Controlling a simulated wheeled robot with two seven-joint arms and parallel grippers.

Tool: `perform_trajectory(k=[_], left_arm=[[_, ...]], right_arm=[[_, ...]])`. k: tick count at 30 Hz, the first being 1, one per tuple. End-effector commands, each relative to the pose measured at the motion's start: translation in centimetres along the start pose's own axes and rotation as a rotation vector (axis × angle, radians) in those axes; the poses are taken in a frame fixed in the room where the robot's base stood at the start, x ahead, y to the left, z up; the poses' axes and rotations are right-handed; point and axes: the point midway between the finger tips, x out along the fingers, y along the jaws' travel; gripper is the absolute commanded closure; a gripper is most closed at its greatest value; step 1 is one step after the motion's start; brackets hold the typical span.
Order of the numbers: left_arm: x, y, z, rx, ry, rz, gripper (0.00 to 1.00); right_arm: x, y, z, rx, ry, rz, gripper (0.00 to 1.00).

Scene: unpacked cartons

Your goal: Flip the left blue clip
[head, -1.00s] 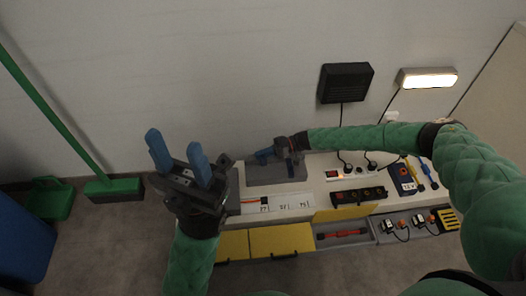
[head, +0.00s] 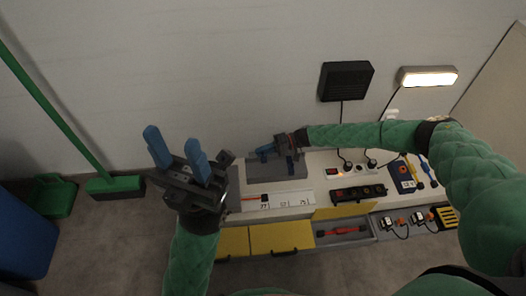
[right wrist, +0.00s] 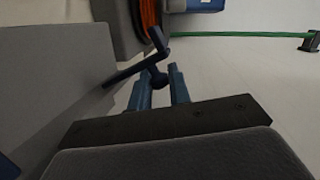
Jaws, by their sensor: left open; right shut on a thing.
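My right gripper (head: 266,150) is at the grey block (head: 262,173) at the back of the bench. In the right wrist view, its two blue fingers (right wrist: 159,90) are shut on a dark blue clip (right wrist: 157,42), a bent lever with a round knob that stands out from a grey panel (right wrist: 50,75). The fingers hide part of the clip. A small blue piece (head: 290,162) shows beside the right gripper, perhaps another clip. My left gripper (head: 174,147) is open and empty, pointing up left of the bench, apart from the block.
Right of the block are a power strip (head: 358,193) and a blue device (head: 406,177). Yellow drawers (head: 282,237) form the bench front. A green broom (head: 114,187) and a blue bin (head: 24,243) stand at left. An orange coil (right wrist: 150,18) shows in the wrist view.

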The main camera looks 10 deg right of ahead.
Motion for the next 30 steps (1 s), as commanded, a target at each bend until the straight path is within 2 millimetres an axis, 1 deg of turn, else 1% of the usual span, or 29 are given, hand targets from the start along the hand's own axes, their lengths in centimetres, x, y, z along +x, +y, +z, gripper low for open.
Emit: perform_trajectory(k=[1,10,11,12,19,22,26,30], left_arm=[[0.0,0.0,0.0,0.0,0.0,0.0,0.56],[0.0,0.0,0.0,0.0,0.001,0.0,0.56],[0.0,0.0,0.0,0.0,0.001,0.0,0.56],[0.0,0.0,0.0,0.0,0.001,0.0,0.56],[0.0,0.0,0.1,0.0,0.0,0.0,0.56],[0.2,0.0,0.0,-0.001,0.0,-0.001,0.56],[0.6,-0.1,0.0,-0.003,0.003,-0.004,0.56],[1.2,-0.2,-0.1,-0.006,0.009,-0.011,0.56]], right_arm=[[-0.5,0.0,-0.7,-0.004,0.014,0.008,1.0],[-0.5,0.0,-0.8,-0.004,0.014,0.008,1.0],[-0.5,0.0,-0.8,-0.004,0.014,0.008,0.75],[-0.5,0.0,-0.7,-0.004,0.013,0.007,0.74],[-0.3,0.0,-0.4,-0.002,0.007,0.004,0.74],[-0.7,-0.1,-0.3,-0.002,0.006,0.003,0.74],[-2.2,-0.1,-0.3,-0.002,0.007,0.005,0.74],[-4.4,-0.1,-0.4,-0.002,0.007,0.005,0.74]])
